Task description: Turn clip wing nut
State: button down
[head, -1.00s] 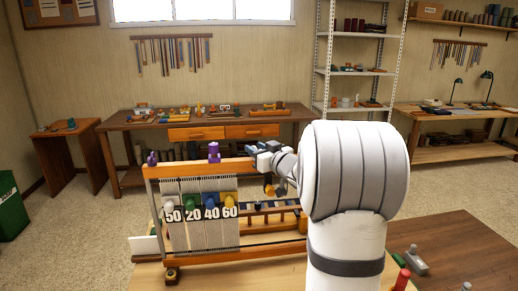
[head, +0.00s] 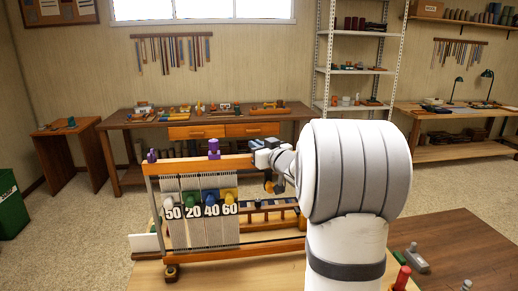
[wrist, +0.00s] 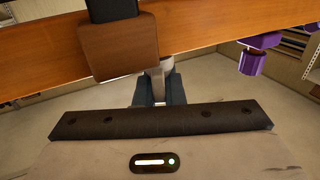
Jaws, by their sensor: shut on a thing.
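The wooden loom (head: 272,249) stands in front of me, its top beam (head: 182,165) running across. My gripper (head: 268,158) is at the right part of this beam, partly hidden by my arm. In the wrist view my gripper (wrist: 156,92) has its dark jaws closed around a small light grey part (wrist: 160,68) just under the beam. I take this for the wing nut, but its wings cannot be made out. A brown block with a black top (wrist: 118,48) sits against the beam just left of the jaws. A purple clip (head: 214,148) is on the beam to the left.
Coloured pegs above tags numbered 50, 20, 40 and 60 (head: 202,211) hang at the loom's left. Another purple clip (head: 152,156) is at the beam's left end. A red peg (head: 401,279) and a grey piece (head: 416,261) are on the dark table at right.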

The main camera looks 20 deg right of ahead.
jog(key=m+h+b, duration=0.2)
jog(key=h+b, duration=0.1)
jog(key=b, duration=0.2)
jog(key=shift+f, duration=0.2)
jog(key=m+h+b, duration=0.1)
jog(key=h+b, duration=0.1)
jog(key=b, duration=0.3)
jog(key=shift+r+m+h, duration=0.15)
jog(key=shift+m+h, duration=0.15)
jog(key=shift+h+b, duration=0.3)
jog(key=shift+b, duration=0.2)
jog(key=shift+r+m+b, duration=0.2)
jog(key=shift+m+b, duration=0.1)
jog(key=shift+b, duration=0.3)
jog(key=c, duration=1.5)
grip_release()
jog(key=shift+f, duration=0.1)
